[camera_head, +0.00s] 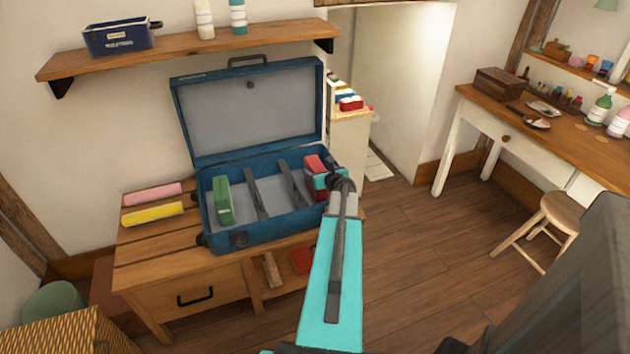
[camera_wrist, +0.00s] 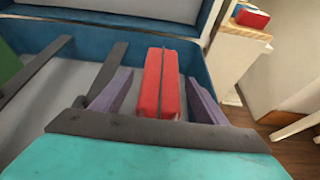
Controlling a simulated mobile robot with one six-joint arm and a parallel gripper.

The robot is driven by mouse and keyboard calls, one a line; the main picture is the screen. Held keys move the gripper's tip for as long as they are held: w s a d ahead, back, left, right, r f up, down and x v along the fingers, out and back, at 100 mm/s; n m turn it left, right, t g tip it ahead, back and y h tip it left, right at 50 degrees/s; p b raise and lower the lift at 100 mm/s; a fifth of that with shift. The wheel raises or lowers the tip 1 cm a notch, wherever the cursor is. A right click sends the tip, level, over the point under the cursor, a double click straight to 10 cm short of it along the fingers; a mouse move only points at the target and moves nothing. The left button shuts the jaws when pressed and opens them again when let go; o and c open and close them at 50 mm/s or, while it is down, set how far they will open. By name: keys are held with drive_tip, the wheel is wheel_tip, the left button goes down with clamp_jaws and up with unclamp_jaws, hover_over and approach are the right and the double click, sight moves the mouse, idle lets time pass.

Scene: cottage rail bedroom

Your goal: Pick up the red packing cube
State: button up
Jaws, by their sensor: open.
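The red packing cube (camera_wrist: 161,83) stands inside the right compartment of the open blue suitcase (camera_head: 226,240), by its right wall. In the head view the red packing cube (camera_head: 316,164) is partly hidden by my arm. In the wrist view my gripper (camera_wrist: 154,92) is open, with one purple finger on each side of the cube.
A green packing cube (camera_head: 222,200) stands in the suitcase's left compartment. Grey dividers (camera_head: 255,188) separate the compartments. Pink (camera_head: 152,194) and yellow (camera_head: 153,213) cubes lie on the wooden bench left of the suitcase. The raised lid (camera_head: 250,113) stands behind. Open floor lies to the right.

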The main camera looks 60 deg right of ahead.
drive_tip(key=shift+w+d+f, duration=0.1)
drive_tip(key=shift+w+d, duration=0.15)
idle(0.4)
clamp_jaws()
idle(0.4)
wheel_tip(320, 180, up, 10)
drive_tip(key=shift+r+p, duration=0.1)
drive_tip(key=shift+p, duration=0.7)
